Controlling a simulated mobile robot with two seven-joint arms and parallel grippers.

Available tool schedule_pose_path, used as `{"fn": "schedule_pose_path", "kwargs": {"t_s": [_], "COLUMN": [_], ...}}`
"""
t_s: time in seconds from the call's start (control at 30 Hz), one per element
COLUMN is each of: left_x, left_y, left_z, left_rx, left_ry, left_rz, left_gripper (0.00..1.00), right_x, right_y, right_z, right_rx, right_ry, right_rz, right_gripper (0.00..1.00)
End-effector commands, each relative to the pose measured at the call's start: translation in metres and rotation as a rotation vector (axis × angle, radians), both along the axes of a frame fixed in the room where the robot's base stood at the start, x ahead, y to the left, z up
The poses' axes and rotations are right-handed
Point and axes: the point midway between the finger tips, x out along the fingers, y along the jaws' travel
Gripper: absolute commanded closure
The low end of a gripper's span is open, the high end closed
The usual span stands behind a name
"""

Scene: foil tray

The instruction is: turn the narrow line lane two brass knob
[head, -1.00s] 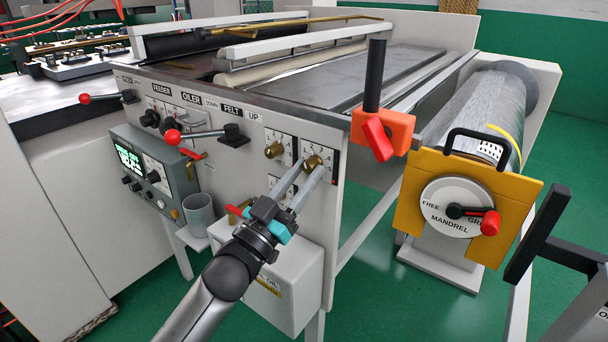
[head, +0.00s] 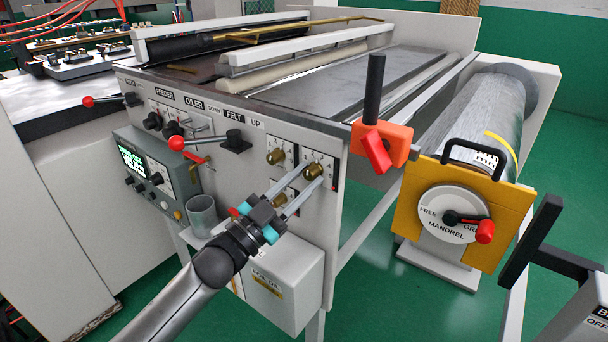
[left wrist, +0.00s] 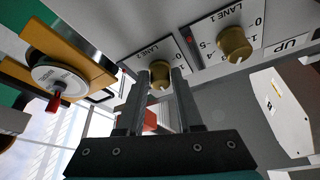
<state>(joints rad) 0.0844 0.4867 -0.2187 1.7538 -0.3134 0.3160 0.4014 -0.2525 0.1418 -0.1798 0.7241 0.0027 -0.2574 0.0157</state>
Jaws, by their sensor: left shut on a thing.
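The lane two brass knob (head: 313,171) sits on a white scale plate at the right end of the grey machine's side panel. In the left wrist view the same knob (left wrist: 160,73) is under the LANE 2 label, between my two finger tips. My left gripper (head: 314,174) is shut on this knob, with one finger on each side; the fingers hide part of it. The lane one brass knob (head: 275,156) is to the left on its own plate; it also shows in the left wrist view (left wrist: 235,43). My right gripper is not in view.
A red lever (head: 205,142) sticks out left of the knobs. A grey cup (head: 202,216) and a white oil box (head: 284,287) are below. An orange block with a red lever (head: 376,150) is at the corner. The yellow mandrel plate (head: 413,212) stands right.

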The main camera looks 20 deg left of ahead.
Motion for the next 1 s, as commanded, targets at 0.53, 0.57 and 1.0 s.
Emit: {"fn": "schedule_pose_path", "kwargs": {"t_s": [0.53,0.57,1.0], "left_x": [0.001,0.001,0.001], "left_y": [0.002,0.002,0.002], "left_z": [0.001,0.001,0.001], "left_rx": [0.234,0.237,0.245], "left_ry": [-0.083,-0.084,-0.088], "left_rz": [0.001,0.000,0.000], "left_gripper": [1.00,1.00,1.00], "right_x": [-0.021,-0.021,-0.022], "right_y": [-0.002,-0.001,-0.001], "right_z": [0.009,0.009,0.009], "right_rx": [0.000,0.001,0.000], "right_ry": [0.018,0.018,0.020], "right_rz": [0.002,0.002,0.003], "right_gripper": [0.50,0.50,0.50]}}
